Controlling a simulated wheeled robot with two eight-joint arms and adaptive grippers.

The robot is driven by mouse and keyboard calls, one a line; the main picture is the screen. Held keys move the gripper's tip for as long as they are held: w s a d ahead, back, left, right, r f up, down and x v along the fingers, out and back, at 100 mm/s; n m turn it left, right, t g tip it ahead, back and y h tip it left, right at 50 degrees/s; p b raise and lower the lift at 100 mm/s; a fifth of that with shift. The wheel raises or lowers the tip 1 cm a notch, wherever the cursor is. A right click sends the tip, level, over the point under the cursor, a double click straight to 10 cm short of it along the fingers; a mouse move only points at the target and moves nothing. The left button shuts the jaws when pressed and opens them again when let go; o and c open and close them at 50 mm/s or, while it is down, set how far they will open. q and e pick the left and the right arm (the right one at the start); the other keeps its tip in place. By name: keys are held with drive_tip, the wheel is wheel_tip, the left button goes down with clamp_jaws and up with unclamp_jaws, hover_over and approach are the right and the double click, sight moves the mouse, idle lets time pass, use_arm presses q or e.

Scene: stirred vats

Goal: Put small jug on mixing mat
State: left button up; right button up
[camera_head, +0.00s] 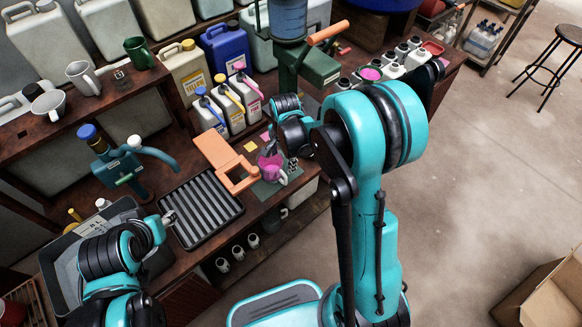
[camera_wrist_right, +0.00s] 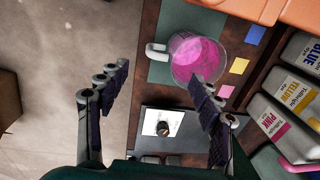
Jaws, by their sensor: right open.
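The small jug (camera_wrist_right: 198,60) is clear with a handle on its left and pink contents. It appears to rest on the dark green mixing mat (camera_wrist_right: 160,70). In the head view the jug (camera_head: 271,168) shows pink on the mat (camera_head: 262,190), partly near my right arm. My right gripper (camera_wrist_right: 160,82) is open, with nothing between its fingers; one fingertip overlaps the jug's near edge in the wrist view, and contact cannot be told. In the head view the right gripper (camera_head: 292,150) is beside the jug. My left gripper (camera_head: 167,218) is near the black ribbed tray; its jaws are unclear.
An orange stand (camera_head: 226,160) is beside the mat. The black ribbed tray (camera_head: 201,208) lies to the left. Dye bottles (camera_head: 228,107) stand behind. A plate with a dark knob (camera_wrist_right: 163,128) is below the mat in the wrist view.

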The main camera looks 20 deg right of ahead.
drive_tip(key=s+r+n+t, duration=0.6)
drive_tip(key=s+r+n, duration=0.8)
drive_tip(key=s+r, duration=0.2)
drive_tip(key=shift+s, duration=0.55)
drive_tip(key=shift+d, duration=0.1)
